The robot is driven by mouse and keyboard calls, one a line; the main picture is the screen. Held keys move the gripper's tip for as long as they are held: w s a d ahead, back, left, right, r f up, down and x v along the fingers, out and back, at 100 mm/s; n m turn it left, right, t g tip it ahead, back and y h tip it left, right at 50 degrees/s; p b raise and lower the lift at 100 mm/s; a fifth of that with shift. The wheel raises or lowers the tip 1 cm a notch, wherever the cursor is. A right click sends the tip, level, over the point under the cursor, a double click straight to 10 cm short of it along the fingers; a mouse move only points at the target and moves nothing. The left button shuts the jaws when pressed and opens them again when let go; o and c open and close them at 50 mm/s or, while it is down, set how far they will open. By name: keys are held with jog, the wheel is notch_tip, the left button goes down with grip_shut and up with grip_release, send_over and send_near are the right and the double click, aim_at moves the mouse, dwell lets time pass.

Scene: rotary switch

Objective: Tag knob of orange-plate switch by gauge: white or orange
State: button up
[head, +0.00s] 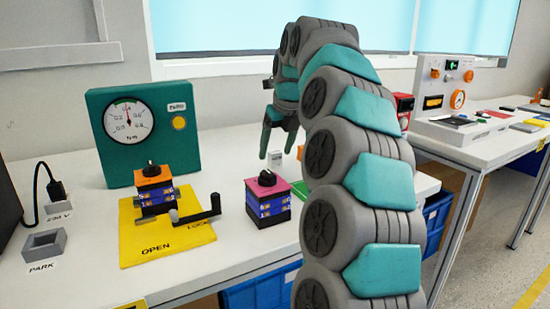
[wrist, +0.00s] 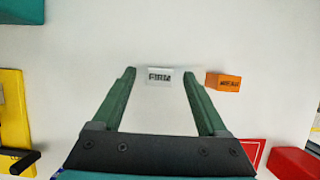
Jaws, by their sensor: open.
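The orange-plate switch (head: 155,189) stands on a yellow plate, with a black knob (head: 152,169) on its orange top. The teal gauge panel (head: 142,163) stands behind it; its dial (head: 128,120) has a green arc, and the needle points roughly upward. In the wrist view, a white tag (wrist: 158,76) reading "FIRM" appears between the fingertips (wrist: 160,73), with no contact visible. An orange tag (wrist: 223,82) with small unclear print lies just right of the right finger.
A magenta-plate switch (head: 267,198) stands right of the yellow plate (head: 150,253), which carries a black lever (head: 198,213) and the words OPEN and LOCK. A grey PARK socket (head: 44,244) is at the left. A red block (wrist: 292,163) is at the wrist view's lower right.

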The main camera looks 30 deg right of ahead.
jog(key=shift+x, duration=0.9)
grip_shut()
